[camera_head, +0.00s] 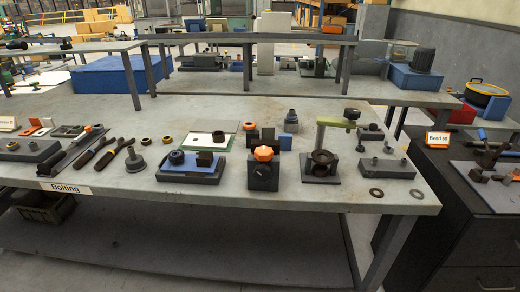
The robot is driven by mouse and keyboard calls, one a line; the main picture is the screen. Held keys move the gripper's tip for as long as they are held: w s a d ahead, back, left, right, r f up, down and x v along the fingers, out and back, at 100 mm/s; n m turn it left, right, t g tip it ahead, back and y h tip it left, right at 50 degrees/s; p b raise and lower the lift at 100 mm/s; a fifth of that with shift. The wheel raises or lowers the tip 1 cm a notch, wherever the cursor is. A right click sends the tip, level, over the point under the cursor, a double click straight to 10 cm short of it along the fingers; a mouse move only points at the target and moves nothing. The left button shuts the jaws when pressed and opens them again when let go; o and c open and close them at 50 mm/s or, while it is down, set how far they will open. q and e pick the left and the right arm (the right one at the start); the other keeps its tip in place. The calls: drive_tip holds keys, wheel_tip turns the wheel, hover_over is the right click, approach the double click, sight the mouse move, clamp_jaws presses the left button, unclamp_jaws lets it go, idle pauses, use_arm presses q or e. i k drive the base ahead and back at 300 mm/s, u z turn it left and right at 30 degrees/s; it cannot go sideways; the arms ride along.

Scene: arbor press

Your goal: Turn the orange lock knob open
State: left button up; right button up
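An orange knob (264,153) sits on top of a black block (263,176) near the front middle of the workbench. The block has a round dial-like feature on its front face. The knob's lobed top shows, but I cannot tell from this distance whether it is locked or open. Neither of my grippers shows in the head view, so nothing of mine is seen touching the knob.
The grey workbench (230,112) carries a blue-based fixture (190,174) left of the block and a black ring fixture (321,167) right of it. Two washers lie at the front right. A "Bolting" label (66,188) marks the front edge.

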sight(263, 154)
drive_tip(key=u, duration=0.7)
drive_tip(key=i, duration=0.4)
drive_tip(key=u, duration=0.3)
